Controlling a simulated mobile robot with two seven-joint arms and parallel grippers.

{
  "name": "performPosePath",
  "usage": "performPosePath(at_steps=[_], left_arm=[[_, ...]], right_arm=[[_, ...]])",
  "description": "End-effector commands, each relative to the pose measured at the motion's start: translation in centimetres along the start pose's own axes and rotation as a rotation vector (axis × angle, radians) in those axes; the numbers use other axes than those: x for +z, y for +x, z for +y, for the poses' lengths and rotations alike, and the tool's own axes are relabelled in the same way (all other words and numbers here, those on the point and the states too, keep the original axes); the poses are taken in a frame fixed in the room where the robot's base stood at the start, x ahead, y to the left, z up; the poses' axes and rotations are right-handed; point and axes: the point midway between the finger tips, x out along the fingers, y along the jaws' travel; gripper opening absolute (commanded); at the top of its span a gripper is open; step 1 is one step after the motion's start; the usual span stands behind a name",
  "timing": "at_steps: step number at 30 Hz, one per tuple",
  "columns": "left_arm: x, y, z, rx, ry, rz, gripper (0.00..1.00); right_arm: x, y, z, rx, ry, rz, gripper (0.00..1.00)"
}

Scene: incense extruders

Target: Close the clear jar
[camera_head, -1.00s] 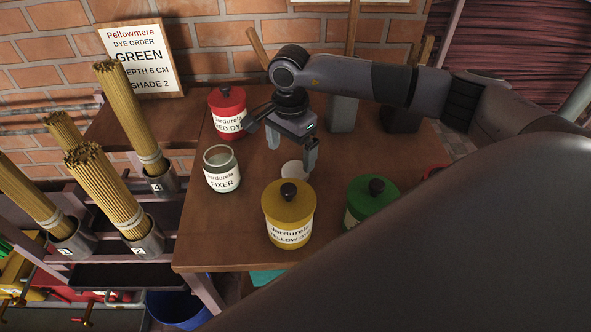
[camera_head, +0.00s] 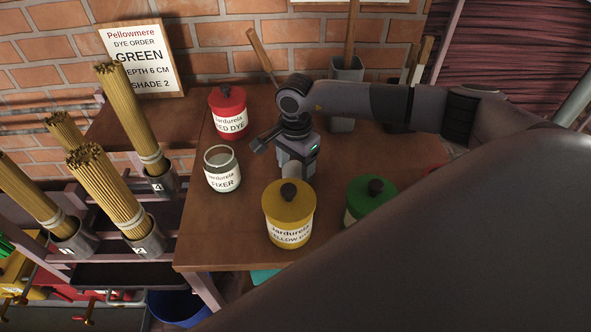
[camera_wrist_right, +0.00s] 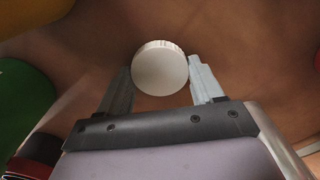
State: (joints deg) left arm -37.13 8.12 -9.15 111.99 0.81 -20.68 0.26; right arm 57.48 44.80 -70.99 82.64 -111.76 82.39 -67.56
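The clear jar labelled FIXER (camera_head: 222,170) stands upright on the wooden table with its mouth open. A small round white lid (camera_wrist_right: 160,68) lies apart from it, to its right in the head view, partly hidden by my right gripper (camera_head: 294,162). My right gripper points down over the lid. In the wrist view its two fingers stand spread on either side of the lid, very close to its rim; a firm grip is not visible. My left gripper is not in view.
A yellow dye jar (camera_head: 288,217) stands close in front of the lid, with a green jar (camera_head: 370,198) to its right. A red dye jar (camera_head: 229,113) stands behind the clear jar. Grey holders with tools (camera_head: 346,75) are at the back. Bundled sticks (camera_head: 107,190) stand left.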

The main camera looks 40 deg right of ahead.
Motion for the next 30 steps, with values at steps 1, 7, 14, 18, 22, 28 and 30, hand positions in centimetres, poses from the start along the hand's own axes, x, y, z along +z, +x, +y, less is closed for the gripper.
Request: performPosePath(at_steps=[1,7,14,18,22,28,30], left_arm=[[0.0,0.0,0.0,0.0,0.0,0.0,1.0],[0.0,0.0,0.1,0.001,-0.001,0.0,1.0],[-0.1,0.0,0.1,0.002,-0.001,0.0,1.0],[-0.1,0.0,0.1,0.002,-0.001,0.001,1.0],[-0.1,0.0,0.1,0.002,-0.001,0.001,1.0],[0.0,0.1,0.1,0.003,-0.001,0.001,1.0],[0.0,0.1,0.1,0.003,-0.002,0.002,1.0]], right_arm=[[0.0,0.0,0.0,0.0,0.0,0.0,0.38],[0.0,0.0,0.0,0.001,0.0,0.0,0.38],[0.0,-0.3,0.0,0.0,0.0,0.0,0.38],[0.0,-1.4,-0.1,-0.002,0.0,-0.001,0.38],[0.0,-3.6,-0.1,-0.005,-0.001,0.0,0.38],[0.0,-9.1,-0.1,-0.006,-0.002,0.001,0.38],[0.0,-11.3,-0.2,-0.007,0.0,0.0,0.38]])
